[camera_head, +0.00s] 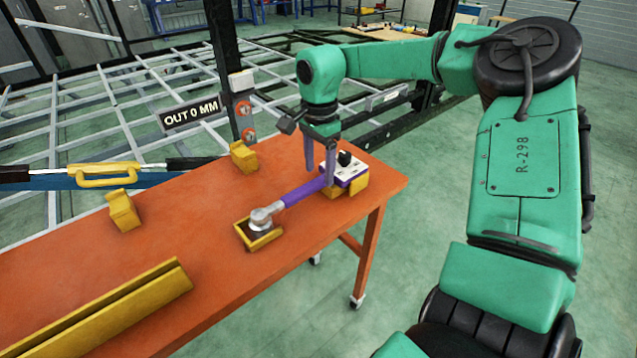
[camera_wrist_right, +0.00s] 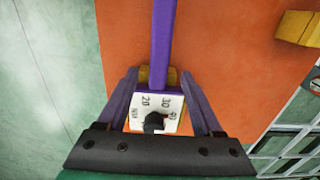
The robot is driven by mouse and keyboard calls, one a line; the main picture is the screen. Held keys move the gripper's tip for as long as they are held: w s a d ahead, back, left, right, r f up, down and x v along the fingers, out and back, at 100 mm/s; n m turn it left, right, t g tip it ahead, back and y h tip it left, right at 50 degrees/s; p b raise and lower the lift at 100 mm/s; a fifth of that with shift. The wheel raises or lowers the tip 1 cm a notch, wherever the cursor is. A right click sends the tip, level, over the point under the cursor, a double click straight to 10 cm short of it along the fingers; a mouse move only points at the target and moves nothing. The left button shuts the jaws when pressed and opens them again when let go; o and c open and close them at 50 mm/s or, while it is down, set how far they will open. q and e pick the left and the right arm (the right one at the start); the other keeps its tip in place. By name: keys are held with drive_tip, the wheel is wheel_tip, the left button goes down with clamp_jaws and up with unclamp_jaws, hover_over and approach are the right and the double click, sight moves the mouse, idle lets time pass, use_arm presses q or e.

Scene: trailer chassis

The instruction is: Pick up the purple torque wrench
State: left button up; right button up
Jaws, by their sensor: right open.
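The purple torque wrench (camera_head: 303,192) lies across the right end of the orange table. Its grey head rests in a small yellow tray (camera_head: 274,237). Its other end has a white scale plate with a black knob and sits on a yellow support (camera_head: 358,186). My right gripper (camera_head: 319,177) is open and points down over that end. In the right wrist view the purple shaft (camera_wrist_right: 163,45) runs up the picture, and the scale plate (camera_wrist_right: 146,104) lies between the two open fingers (camera_wrist_right: 160,75). I cannot tell whether they touch it. My left gripper is out of view.
The orange table (camera_head: 200,220) also carries two yellow blocks (camera_head: 123,211) (camera_head: 244,157) and a long yellow angle piece (camera_head: 110,310) at the front left. A dark post (camera_head: 226,60) and the trailer frame stand behind. The table middle is clear.

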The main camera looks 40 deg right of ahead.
sight(317, 180)
drive_tip(key=f, duration=0.4)
drive_tip(key=shift+s+a+f, duration=0.2)
drive_tip(key=shift+a+f, duration=0.05)
drive_tip(key=shift+a, duration=0.15)
drive_tip(key=shift+w+f, duration=0.1)
drive_tip(key=shift+f, duration=0.4)
drive_tip(key=shift+r, duration=0.1)
clamp_jaws()
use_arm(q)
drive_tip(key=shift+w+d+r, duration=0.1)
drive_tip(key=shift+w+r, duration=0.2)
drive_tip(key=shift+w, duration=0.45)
use_arm(e)
drive_tip(key=shift+r, duration=0.15)
